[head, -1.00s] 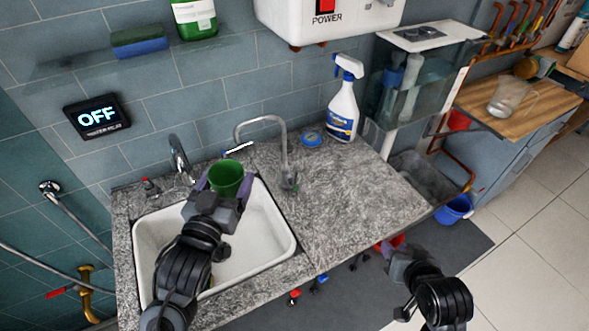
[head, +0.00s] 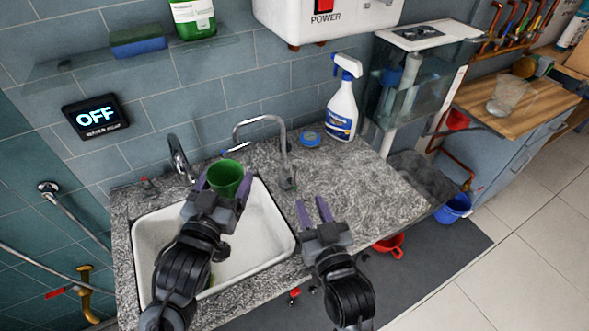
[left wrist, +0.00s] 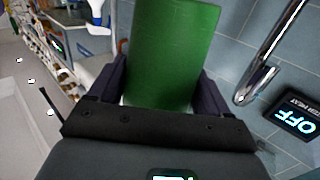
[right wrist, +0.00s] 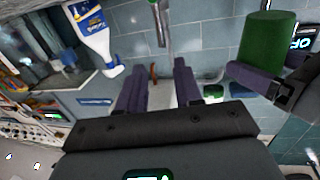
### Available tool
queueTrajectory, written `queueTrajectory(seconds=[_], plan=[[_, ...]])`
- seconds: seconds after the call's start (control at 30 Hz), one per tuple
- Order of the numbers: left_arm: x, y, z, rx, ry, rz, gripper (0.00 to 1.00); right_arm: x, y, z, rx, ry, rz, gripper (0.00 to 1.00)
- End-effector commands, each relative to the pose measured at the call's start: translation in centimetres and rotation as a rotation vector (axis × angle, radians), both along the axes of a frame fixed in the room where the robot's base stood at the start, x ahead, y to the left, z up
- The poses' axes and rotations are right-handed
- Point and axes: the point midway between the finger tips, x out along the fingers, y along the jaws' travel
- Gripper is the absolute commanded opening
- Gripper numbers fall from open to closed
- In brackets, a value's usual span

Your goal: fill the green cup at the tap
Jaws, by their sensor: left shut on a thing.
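The green cup (head: 226,176) is upright in my left gripper (head: 226,196), above the back of the white sink (head: 262,232). My left gripper is shut on it, and the cup fills much of the left wrist view (left wrist: 172,55). The curved metal tap (head: 283,150) rises from the counter at the sink's back right, and the cup is left of its upright. A second metal spout (head: 178,155) stands at the sink's back left, close to the cup. I see no water running. My right gripper (head: 314,212) is open and empty over the counter, right of the sink.
A spray bottle (head: 342,105) and a blue round tin (head: 309,139) stand at the counter's back. A wall panel (head: 96,117) reads OFF. A white box marked POWER (head: 325,20) hangs above. A glass tank (head: 417,75) stands at right. The counter's front right is clear.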

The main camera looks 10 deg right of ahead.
Motion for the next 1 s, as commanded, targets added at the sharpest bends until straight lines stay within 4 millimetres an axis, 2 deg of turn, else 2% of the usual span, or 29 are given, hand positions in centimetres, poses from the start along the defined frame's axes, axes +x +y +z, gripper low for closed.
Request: queueTrajectory(seconds=[0.17, 0.7, 1.0], plan=[[0.0, 0.0, 0.0, 0.0, 0.0, 0.0, 0.48, 1.5, 0.5, 0.1, -0.011, -0.015, 0.001, 0.35], [0.0, 0.0, 0.0, 0.0, 0.0, 0.0, 0.48, 9.9, 1.5, 0.1, -0.009, -0.013, 0.002, 0.35], [0.0, 0.0, 0.0, 0.0, 0.0, 0.0, 0.48, 11.6, 1.7, 0.1, -0.007, -0.012, 0.002, 0.35]])
